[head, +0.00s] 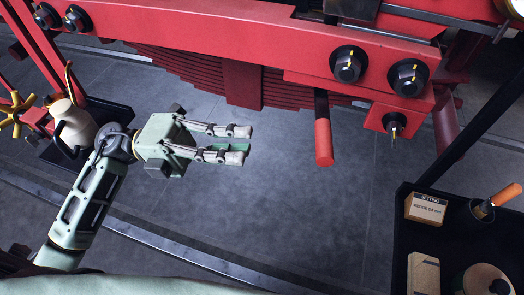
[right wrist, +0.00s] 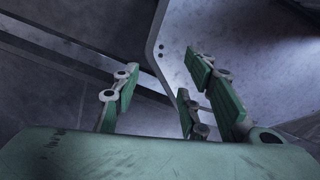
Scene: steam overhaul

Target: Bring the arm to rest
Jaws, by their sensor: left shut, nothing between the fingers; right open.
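My left gripper (head: 243,144) is in the middle left of the head view, its arm coming up from the lower left. Its pale fingers point right over the bare floor, below the red frame, with nothing held. My right gripper (right wrist: 165,95) shows in the right wrist view. Its green-padded fingers stand apart with nothing between them, one at left and two at right. The right gripper and its arm do not show in the head view.
A red frame (head: 300,45) with large bolts and a leaf spring (head: 190,68) crosses the top. A red-ended rod (head: 323,142) hangs from it. A black trolley (head: 432,243) with boxes stands right. A beige can (head: 74,127) stands left, beside a yellow handwheel (head: 14,114). Floor between is clear.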

